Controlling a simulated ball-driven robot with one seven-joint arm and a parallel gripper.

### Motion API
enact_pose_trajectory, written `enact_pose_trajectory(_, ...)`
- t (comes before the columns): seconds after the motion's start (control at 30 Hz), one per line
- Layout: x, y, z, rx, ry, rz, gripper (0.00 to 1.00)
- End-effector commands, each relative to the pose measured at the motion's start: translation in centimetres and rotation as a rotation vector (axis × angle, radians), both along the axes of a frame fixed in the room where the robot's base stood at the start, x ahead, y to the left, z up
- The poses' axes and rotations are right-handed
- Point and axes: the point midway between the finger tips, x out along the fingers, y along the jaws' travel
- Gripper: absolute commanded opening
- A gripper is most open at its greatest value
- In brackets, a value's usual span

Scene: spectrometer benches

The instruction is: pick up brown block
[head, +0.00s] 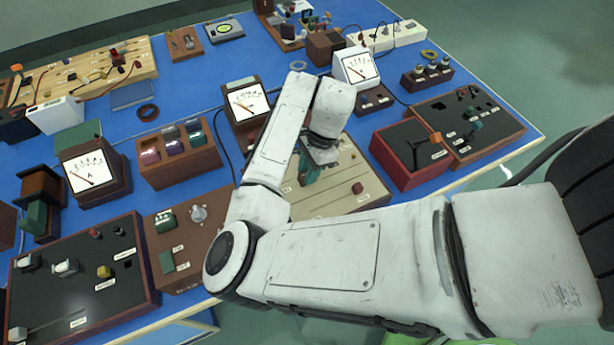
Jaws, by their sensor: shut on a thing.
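My gripper (321,156) points down over the beige panel (345,185) in the middle of the bench. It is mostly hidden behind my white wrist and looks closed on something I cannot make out. A teal piece (307,171) shows just to its left; I cannot tell whether the gripper touches it. A plain brown block (325,47) stands at the back of the bench, behind and left of a white-faced meter (357,67), apart from my gripper. I cannot tell whether this is the task's block.
The blue bench (210,85) is crowded. A meter (247,104) stands left of my wrist, a red-sided box (410,153) right of it. A dark panel (75,275) lies front left. My forearm spans the front right. Bare blue surface shows at the back and along the right edge.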

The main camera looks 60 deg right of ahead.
Motion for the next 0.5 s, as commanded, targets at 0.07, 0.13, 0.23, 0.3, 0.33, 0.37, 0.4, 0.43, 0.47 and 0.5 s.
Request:
enact_pose_trajectory(0.07,0.0,0.01,0.01,0.0,0.0,0.0,0.01)
enact_pose_trajectory(0.13,0.01,0.0,0.02,0.0,0.0,0.0,0.0)
enact_pose_trajectory(0.23,0.01,0.0,0.02,0.0,0.0,0.0,0.0)
enact_pose_trajectory(0.3,0.01,0.0,0.03,0.0,0.0,0.0,0.0)
enact_pose_trajectory(0.33,0.01,0.0,0.06,0.0,0.0,0.0,0.0)
enact_pose_trajectory(0.37,0.01,0.0,0.1,0.0,0.0,0.0,0.0)
enact_pose_trajectory(0.4,0.02,-0.01,0.22,-0.001,-0.001,0.0,0.0)
enact_pose_trajectory(0.43,0.02,-0.02,0.34,-0.001,-0.001,0.0,0.0)
enact_pose_trajectory(0.47,0.02,-0.03,0.49,-0.001,-0.001,0.0,0.0)
enact_pose_trajectory(0.5,0.02,-0.05,0.77,-0.001,-0.001,0.0,0.0)
